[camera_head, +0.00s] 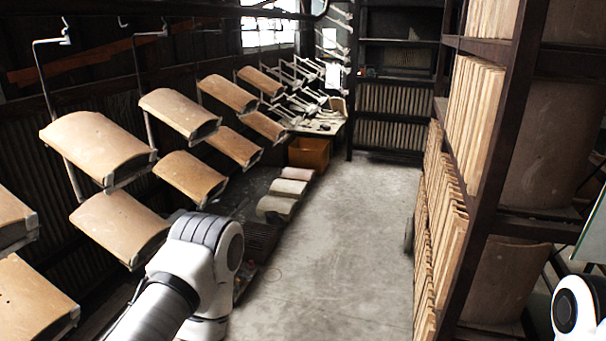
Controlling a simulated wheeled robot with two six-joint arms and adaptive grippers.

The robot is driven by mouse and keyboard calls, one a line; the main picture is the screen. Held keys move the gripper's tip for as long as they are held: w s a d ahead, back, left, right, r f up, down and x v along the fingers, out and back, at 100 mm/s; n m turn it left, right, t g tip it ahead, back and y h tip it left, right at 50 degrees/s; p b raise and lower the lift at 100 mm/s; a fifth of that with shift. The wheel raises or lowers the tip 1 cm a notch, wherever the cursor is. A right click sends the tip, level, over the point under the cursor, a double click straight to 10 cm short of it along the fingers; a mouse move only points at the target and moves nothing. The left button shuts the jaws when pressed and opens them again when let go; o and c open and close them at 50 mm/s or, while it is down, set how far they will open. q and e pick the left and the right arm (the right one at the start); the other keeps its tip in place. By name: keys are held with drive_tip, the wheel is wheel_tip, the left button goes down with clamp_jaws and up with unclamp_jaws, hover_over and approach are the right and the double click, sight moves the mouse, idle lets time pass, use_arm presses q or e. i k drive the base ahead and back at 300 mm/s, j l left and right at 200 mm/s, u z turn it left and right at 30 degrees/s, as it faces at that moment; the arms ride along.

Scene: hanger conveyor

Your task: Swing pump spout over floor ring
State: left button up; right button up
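Curved tan tiles (98,147) hang on metal hangers along the left. An orange crate (309,153) stands at the back, with rounded pieces (277,206) on the floor before it. Dark shelves of upright tiles (440,220) line the right. The middle floor (345,250) is clear.

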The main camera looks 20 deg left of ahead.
sight(236, 205)
drive_tip(key=i+j+u, duration=0.15)
drive_tip(key=i, duration=0.35)
drive_tip(key=i+j+u, duration=0.1)
drive_tip(key=i+j, duration=0.15)
drive_tip(key=i, duration=0.25)
drive_tip(key=i+j+u, duration=0.15)
drive_tip(key=i, duration=0.35)
drive_tip(key=i+l, duration=0.15)
drive_tip(key=i, duration=0.6)
drive_tip(key=i+l+z, duration=0.1)
drive_tip(key=i, duration=0.6)
drive_tip(key=i+l+u, duration=0.65)
drive_tip(key=i, duration=0.25)
drive_tip(key=i+l+u, duration=0.35)
drive_tip(key=l, duration=0.2)
